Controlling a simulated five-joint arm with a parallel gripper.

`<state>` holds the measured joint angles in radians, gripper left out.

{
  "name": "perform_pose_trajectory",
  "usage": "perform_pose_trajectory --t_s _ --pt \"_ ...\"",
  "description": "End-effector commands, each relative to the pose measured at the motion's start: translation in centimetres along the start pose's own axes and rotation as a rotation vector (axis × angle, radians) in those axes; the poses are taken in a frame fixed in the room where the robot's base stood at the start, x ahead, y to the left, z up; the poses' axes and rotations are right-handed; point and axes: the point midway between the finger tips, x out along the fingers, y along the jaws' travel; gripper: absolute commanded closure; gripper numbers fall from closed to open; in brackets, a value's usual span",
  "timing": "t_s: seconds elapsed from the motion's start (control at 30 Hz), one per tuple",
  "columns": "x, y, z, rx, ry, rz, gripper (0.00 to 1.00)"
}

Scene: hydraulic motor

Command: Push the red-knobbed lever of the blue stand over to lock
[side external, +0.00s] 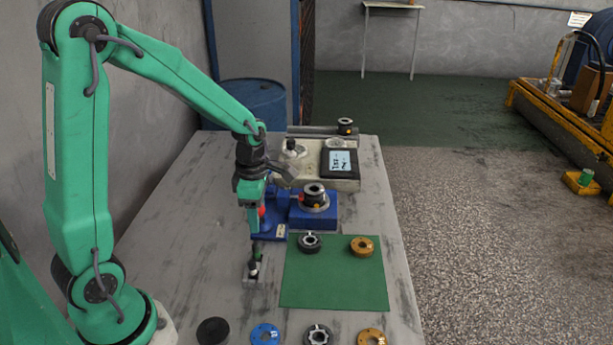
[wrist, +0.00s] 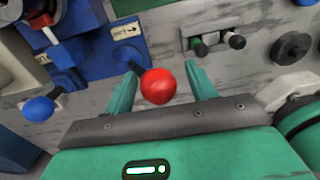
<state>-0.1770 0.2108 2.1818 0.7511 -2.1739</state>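The blue stand (side external: 322,222) sits on the grey table behind the green mat, with a round metal part on top. Its lever's red knob (side external: 262,211) shows just right of my gripper (side external: 253,228), which points down. In the wrist view, the red knob (wrist: 158,86) lies between the two green fingers of my gripper (wrist: 162,80), with gaps on both sides. The fingers are open. The lever's dark rod runs up-left from the knob toward the blue base (wrist: 95,50), which bears an arrow label (wrist: 127,32). Contact with a finger cannot be told.
A small plate with green and black knobs (wrist: 215,42) is near my right finger. A blue knob (wrist: 38,108) is at left. The green mat (side external: 335,285) holds two ring parts. Several discs line the front. A pale device (side external: 345,180) stands behind.

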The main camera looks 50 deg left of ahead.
Motion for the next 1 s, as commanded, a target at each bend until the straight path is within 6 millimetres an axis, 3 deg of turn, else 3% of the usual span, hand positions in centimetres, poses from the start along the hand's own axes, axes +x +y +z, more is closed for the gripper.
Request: perform_pose_trajectory --t_s 0.37,1.0 --pt "-0.1 -0.2 -0.3 -0.004 0.006 -0.008 0.47" --pt "-3.8 0.1 -0.1 -0.005 -0.001 0.002 0.47"
